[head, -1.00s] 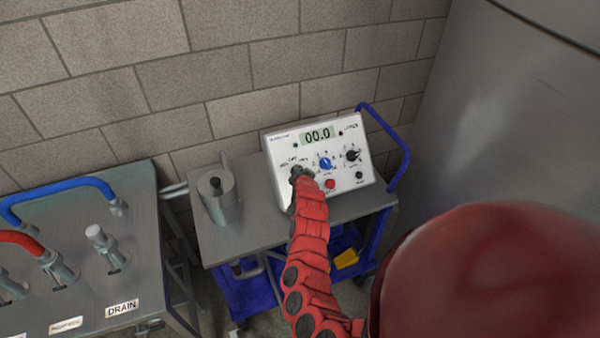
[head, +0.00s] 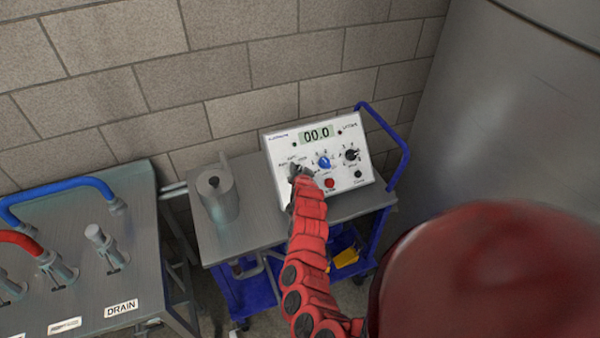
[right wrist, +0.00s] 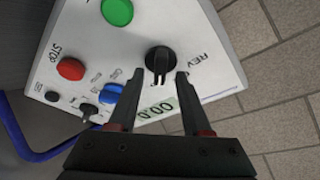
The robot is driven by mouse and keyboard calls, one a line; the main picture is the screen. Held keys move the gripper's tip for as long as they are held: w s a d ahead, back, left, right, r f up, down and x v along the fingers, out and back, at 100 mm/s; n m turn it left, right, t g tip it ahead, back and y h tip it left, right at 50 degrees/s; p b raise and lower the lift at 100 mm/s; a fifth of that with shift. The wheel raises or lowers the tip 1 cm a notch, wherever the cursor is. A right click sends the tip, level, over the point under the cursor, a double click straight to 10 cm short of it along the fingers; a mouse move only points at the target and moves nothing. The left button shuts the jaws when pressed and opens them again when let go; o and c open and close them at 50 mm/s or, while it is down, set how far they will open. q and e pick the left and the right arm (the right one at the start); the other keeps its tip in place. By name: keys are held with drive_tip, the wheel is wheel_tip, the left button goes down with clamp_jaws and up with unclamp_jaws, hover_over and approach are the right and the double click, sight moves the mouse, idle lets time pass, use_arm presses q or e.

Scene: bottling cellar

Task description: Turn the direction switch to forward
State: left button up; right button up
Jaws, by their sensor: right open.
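The white control box (head: 285,180) stands on a cart. Its direction switch, a black knob (right wrist: 160,58), shows in the right wrist view with the word REV to its right. The knob's bar points down in that view, away from REV. In the head view, my gripper hides most of the knob. My right gripper (right wrist: 158,78) is open, with one fingertip on each side of the bar. A gap shows between each fingertip and the bar; I cannot tell contact. The right gripper (head: 295,171) also shows in the head view. My left gripper is out of view.
A green button (right wrist: 118,11) sits near the switch. A metal canister (head: 218,196) stands left on the cart (head: 245,237).

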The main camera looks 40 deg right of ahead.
drive_tip(key=b+v, duration=0.1)
drive_tip(key=v, duration=1.6)
drive_tip(key=shift+r, duration=0.15)
drive_tip(key=shift+s, duration=0.1)
